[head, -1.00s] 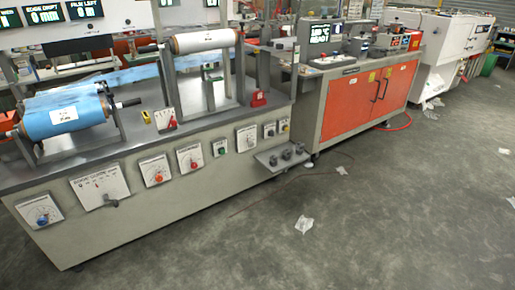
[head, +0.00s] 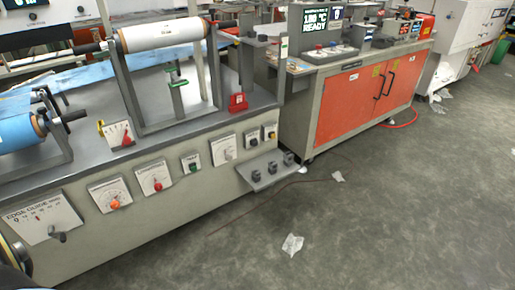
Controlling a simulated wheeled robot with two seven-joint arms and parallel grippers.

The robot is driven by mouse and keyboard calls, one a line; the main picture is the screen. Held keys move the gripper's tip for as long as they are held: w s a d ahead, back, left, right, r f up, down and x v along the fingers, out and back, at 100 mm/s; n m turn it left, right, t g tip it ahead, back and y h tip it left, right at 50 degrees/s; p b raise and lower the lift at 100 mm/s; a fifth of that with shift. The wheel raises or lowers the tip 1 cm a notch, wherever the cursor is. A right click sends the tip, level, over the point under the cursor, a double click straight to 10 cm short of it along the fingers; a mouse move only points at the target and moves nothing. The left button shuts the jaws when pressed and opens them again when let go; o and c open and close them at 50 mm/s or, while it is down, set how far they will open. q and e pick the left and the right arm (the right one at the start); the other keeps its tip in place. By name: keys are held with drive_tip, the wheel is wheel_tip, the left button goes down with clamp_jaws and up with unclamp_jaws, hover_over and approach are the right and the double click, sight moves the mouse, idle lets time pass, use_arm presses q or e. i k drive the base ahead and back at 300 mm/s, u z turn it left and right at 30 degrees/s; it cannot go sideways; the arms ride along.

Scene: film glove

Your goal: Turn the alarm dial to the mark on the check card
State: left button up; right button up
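Several white dial plates sit on the grey machine's front panel. One has an orange knob (head: 115,205), one a red knob (head: 158,186), and one a green knob (head: 193,168). Their lettering is too small to read, so I cannot tell which is the alarm dial. A white card with red marks (head: 118,134) stands on the machine top; I cannot tell whether it is the check card. A slider plate (head: 43,217) with a dark lever is at the lower left. Neither of my grippers is in view.
A white roll (head: 160,34) and a blue roll (head: 18,133) are mounted above the machine top (head: 200,130). A small shelf (head: 272,172) juts from the front panel. Scraps (head: 292,244) lie on the otherwise open floor (head: 400,220).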

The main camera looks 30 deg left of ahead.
sight(229, 157)
drive_tip(key=u, duration=0.45)
drive_tip(key=i, duration=1)
drive_tip(key=u, duration=0.85)
